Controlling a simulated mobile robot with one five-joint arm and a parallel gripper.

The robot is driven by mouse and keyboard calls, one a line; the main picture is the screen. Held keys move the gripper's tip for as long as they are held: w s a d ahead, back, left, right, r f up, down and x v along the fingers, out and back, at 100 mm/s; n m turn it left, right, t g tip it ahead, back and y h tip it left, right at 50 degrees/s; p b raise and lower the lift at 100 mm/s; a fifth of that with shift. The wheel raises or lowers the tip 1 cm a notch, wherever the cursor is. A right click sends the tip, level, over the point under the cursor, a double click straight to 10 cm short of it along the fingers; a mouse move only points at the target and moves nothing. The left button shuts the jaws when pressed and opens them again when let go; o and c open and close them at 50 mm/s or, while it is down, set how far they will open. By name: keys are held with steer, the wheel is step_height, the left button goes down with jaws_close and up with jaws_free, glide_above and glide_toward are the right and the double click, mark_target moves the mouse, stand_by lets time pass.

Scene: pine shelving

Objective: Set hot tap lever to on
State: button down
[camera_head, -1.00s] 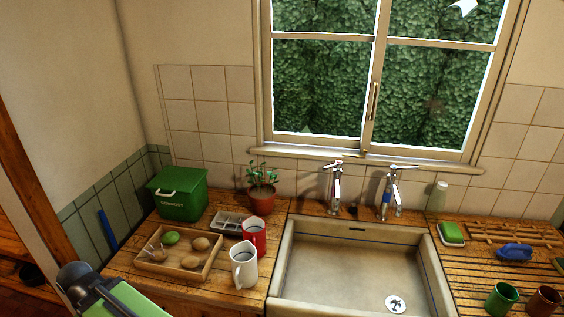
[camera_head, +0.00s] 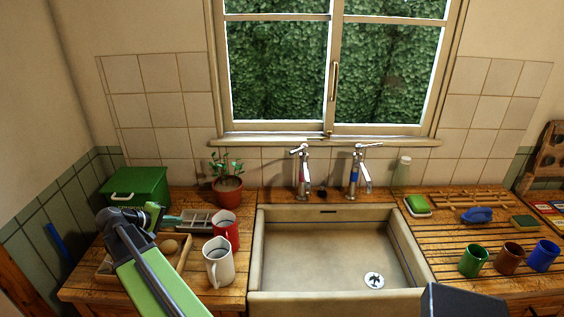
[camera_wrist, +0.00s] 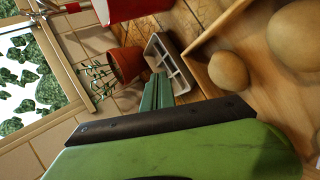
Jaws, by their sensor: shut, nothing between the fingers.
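The hot tap (camera_head: 304,178) with a red mark stands at the back left of the sink. Its lever (camera_head: 300,151) is on top of the tap. The cold tap (camera_head: 358,178) with a blue mark stands to its right. My gripper (camera_head: 188,221) is over the left counter, above the wooden tray and left of the hot tap, well apart from it. In the wrist view its green fingers (camera_wrist: 158,92) are shut and empty.
A potted plant (camera_head: 228,190), a red mug (camera_head: 226,236) and a white jug (camera_head: 219,268) stand between my gripper and the sink (camera_head: 320,297). A green box (camera_head: 138,186) is behind my arm. Several cups stand on the right drainboard. The space above the sink is clear.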

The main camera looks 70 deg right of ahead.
steer(key=s+d+r+g+h, duration=0.2)
steer(key=s+d+r, duration=0.2)
steer(key=s+d, duration=0.4)
steer(key=s+d+r+g+h+b, duration=0.1)
steer(key=s+d+r, duration=0.3)
steer(key=s+d, duration=0.5)
steer(key=s+d+r+m+g+h, duration=0.1)
steer(key=s+d+r+g+h, duration=0.2)
steer(key=s+d, duration=0.6)
steer(key=d+r+g, duration=0.1)
steer(key=d+r, duration=0.1)
steer(key=d, duration=0.7)
steer(key=shift+b, duration=0.3)
steer(key=shift+s+a, duration=0.45)
steer(key=shift+s, duration=0.4)
steer(key=shift+w+f, duration=0.1)
steer(key=shift+w, duration=0.05)
